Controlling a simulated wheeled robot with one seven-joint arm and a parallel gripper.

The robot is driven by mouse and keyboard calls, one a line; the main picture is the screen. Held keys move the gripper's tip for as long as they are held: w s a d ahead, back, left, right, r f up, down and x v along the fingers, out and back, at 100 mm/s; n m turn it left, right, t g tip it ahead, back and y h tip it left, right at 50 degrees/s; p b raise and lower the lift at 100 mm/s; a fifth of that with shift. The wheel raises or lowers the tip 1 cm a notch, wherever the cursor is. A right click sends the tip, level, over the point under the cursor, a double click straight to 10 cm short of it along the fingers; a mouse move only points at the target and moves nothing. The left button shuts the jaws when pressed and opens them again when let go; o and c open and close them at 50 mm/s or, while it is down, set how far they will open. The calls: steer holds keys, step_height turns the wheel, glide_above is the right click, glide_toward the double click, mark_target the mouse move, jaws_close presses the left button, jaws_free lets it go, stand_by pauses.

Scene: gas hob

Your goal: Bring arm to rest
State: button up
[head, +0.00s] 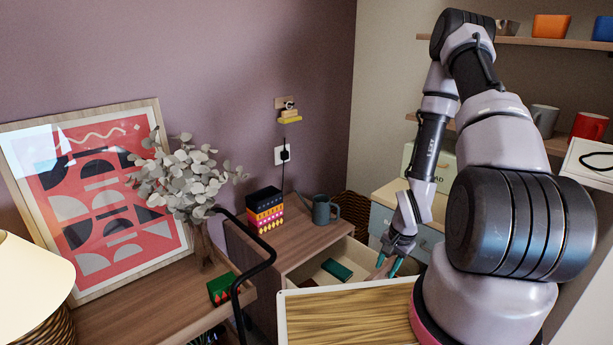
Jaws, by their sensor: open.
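My gripper (386,267) hangs at the end of my bent arm, pointing down over an open drawer (312,267). Its teal-tipped fingers are apart. A dark green box-like item (337,270) lies in the drawer, just left of the fingers and apart from them in the picture. The drawer's inside near the gripper is partly hidden by the fingers and by the wooden panel in front.
A vase of leaves (201,246) and framed picture (105,195) are at left. Shelves (525,42) with cups are behind my arm. A wood-grained panel (345,315) lies in front.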

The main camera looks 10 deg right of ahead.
steer(key=w+r+n+t+h, duration=0.15)
steer(key=w+r, duration=0.25)
steer(key=r, duration=1)
steer(key=w+r+n+t, duration=0.1)
steer(key=w+r+n, duration=0.15)
steer(key=r, duration=1.15)
steer(key=s+a+r+n+t, duration=0.1)
steer(key=s+a+r, duration=0.1)
steer(key=s+r, duration=0.3)
steer(key=s+a+r+t+y, duration=0.1)
steer(key=s+r, duration=0.4)
steer(key=r, duration=0.6)
steer(key=s+a+r+n+t+y, duration=0.1)
steer(key=s+a+r, duration=0.2)
steer(key=r, duration=0.6)
steer(key=shift+s+a+n, duration=0.15)
steer(key=shift+s+n, duration=0.15)
steer(key=shift+s, duration=0.8)
